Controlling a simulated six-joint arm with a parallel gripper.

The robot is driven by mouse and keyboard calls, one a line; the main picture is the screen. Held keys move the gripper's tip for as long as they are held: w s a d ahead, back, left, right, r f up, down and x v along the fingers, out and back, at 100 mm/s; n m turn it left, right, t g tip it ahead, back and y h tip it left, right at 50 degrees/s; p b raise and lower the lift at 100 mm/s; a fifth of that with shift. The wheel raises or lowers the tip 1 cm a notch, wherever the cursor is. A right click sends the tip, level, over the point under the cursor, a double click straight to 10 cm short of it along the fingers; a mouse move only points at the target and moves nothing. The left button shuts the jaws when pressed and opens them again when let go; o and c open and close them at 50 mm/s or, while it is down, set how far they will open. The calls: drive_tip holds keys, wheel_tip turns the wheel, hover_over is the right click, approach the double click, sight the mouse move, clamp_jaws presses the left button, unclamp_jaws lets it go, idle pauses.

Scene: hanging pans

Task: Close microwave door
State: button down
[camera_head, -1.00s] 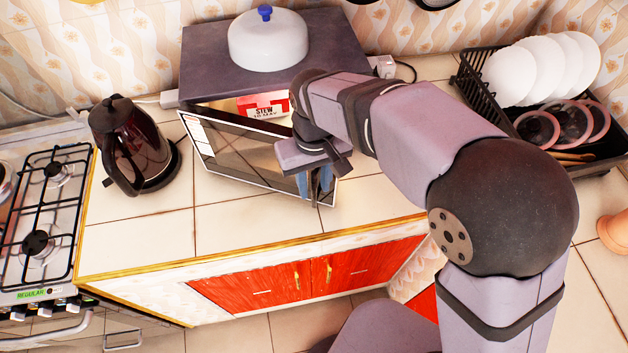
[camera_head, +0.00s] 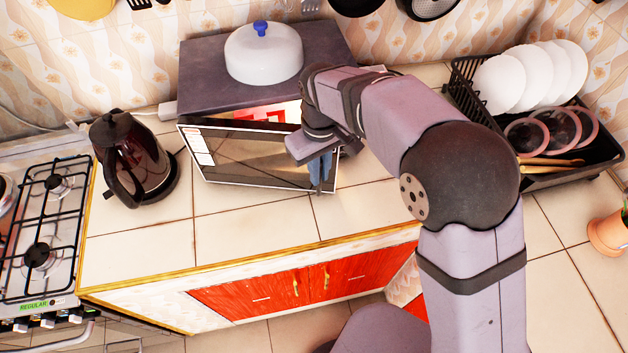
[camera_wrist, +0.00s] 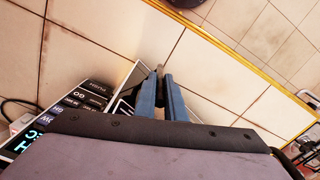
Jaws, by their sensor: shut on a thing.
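The microwave (camera_head: 205,82) stands on the counter against the wall, dark grey. Its door (camera_head: 240,160), a dark glass panel with a pale frame, is partly open, and the lit inside shows above it. A red and white package (camera_head: 262,115) is inside, partly hidden by the door. My gripper (camera_head: 321,187) is at the door's right end, its blue fingers pointing down. In the wrist view my gripper (camera_wrist: 162,78) is shut on the door, with a thin dark part between the fingers. The microwave's button panel (camera_wrist: 85,98) is left of them.
A white pot lid (camera_head: 264,55) with a blue knob rests on the microwave. A dark kettle (camera_head: 135,160) stands left of the door, near the stove (camera_head: 45,215). A dish rack (camera_head: 570,155) with plates is at the right. The counter (camera_head: 240,220) before the door is clear.

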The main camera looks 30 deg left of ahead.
drive_tip(key=w+a+n+p, duration=0.3)
drive_tip(key=w+a+p, duration=0.2)
drive_tip(key=w, duration=0.4)
drive_tip(key=shift+r+n, duration=0.15)
drive_tip(key=shift+n, duration=0.25)
drive_tip(key=shift+w+a+r, duration=0.1)
drive_tip(key=shift+w+a, duration=0.1)
drive_tip(key=c, duration=1.9)
unclamp_jaws()
drive_tip(key=shift+o, duration=0.4)
drive_tip(key=shift+f, duration=0.2)
drive_tip(key=shift+r, duration=0.1)
